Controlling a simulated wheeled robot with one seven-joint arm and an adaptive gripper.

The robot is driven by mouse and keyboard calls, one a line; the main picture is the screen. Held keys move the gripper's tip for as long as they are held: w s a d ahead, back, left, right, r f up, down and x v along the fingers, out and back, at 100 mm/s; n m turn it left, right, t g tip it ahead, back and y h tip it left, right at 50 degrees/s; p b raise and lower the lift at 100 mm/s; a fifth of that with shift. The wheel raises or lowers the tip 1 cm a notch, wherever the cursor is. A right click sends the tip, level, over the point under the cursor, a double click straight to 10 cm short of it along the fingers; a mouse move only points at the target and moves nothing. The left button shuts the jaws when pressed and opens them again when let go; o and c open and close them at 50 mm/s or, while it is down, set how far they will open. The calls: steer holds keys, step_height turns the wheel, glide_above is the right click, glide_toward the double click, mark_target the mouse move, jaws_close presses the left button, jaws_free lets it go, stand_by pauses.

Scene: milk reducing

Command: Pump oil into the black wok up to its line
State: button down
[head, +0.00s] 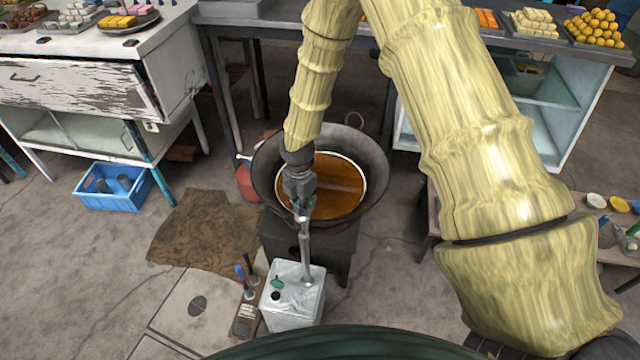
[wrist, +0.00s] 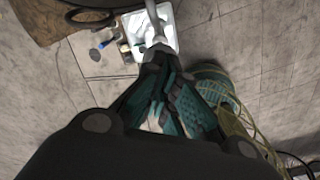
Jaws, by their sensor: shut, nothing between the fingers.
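The black wok (head: 376,160) sits on a dark stove (head: 325,243) in the middle of the head view. Amber oil (head: 342,178) lies in it, and a pale ring line (head: 363,178) runs around the oil close to its edge. A white-silver tin (head: 290,312) stands in front of the stove with an upright metal pump (head: 306,255) on it; the tin also shows in the wrist view (wrist: 133,24). My gripper (head: 302,212) is shut and empty, pointing down at the pump's top. Its teal fingers (wrist: 155,62) partly hide the pump, so I cannot tell whether they touch it.
Bottles and small items (head: 246,290) stand left of the tin. A brown mat (head: 205,230) and blue crate (head: 115,188) lie on the left floor. A low wooden bench (head: 432,205) stands right. Counters with sweets (head: 130,18) line the back.

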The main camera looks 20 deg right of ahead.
steer(key=shift+f+b, duration=2.45)
steer(key=shift+f, duration=2.3)
steer(key=shift+r+p, duration=3.3)
steer(key=shift+r, duration=1.5)
steer(key=shift+f, duration=0.15)
steer(key=shift+f+b, duration=2.45)
steer(key=shift+f, duration=2)
steer(key=shift+r+p, duration=3)
steer(key=shift+r, duration=1.55)
